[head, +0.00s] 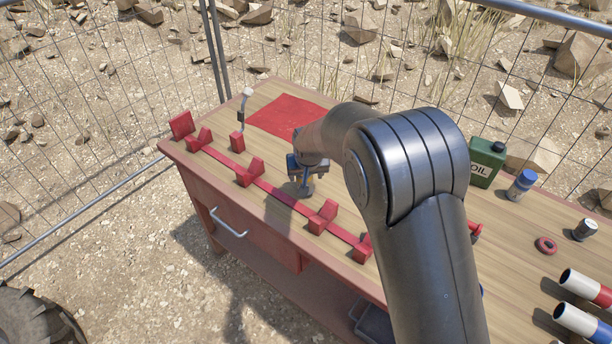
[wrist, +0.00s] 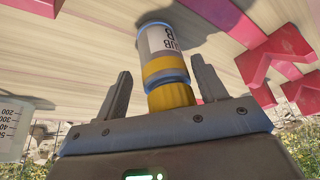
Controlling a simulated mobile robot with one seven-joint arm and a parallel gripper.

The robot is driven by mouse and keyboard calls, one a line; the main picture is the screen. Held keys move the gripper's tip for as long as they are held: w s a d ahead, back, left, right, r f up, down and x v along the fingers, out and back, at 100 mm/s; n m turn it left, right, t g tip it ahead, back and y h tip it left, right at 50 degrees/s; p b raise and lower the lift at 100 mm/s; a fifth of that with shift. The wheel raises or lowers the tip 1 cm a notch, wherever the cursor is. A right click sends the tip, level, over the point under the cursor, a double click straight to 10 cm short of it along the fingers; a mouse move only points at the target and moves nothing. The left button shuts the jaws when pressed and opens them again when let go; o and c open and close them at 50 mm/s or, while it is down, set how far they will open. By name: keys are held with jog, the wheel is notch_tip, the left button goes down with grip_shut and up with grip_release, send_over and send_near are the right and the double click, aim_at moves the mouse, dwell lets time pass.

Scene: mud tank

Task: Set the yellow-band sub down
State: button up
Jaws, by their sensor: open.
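The fingers are open, with gaps beside the sub. I cannot tell whether its far end touches the wood. In the head view my gripper (head: 303,180) is low over the bench, between the red rail and the red mat; my arm hides most of the sub there.
A red rail with V-blocks (head: 248,172) runs along the front edge of the bench. A red mat (head: 285,115) lies behind. To the right are an oil can (head: 486,163), a blue-capped bottle (head: 521,184), a red ring (head: 545,245) and two banded cylinders (head: 585,289).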

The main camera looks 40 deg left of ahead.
jog(key=v, duration=1.1)
jog(key=w+d+r+m, duration=0.1)
jog(key=d+r, duration=0.4)
jog(key=d, duration=0.5)
jog(key=w+d+r+m+t+h, duration=0.15)
jog(key=d+r, duration=0.25)
jog(key=d, duration=0.7)
jog(key=w+d+r+m+y, duration=0.15)
jog(key=d+r, duration=0.35)
jog(key=d, duration=0.5)
jog(key=s+d+m+h, duration=0.1)
jog(key=s+d+m, duration=0.1)
jog(key=s+d, duration=0.7)
jog(key=s+d+m+h, duration=0.2)
jog(key=s+d+m, duration=0.1)
jog(key=s+d, duration=0.6)
jog(key=d+t, duration=0.1)
jog(key=d, duration=0.3)
jog(key=shift+s+d+r, duration=0.15)
jog(key=shift+s+d, duration=0.05)
jog(key=shift+d, duration=0.2)
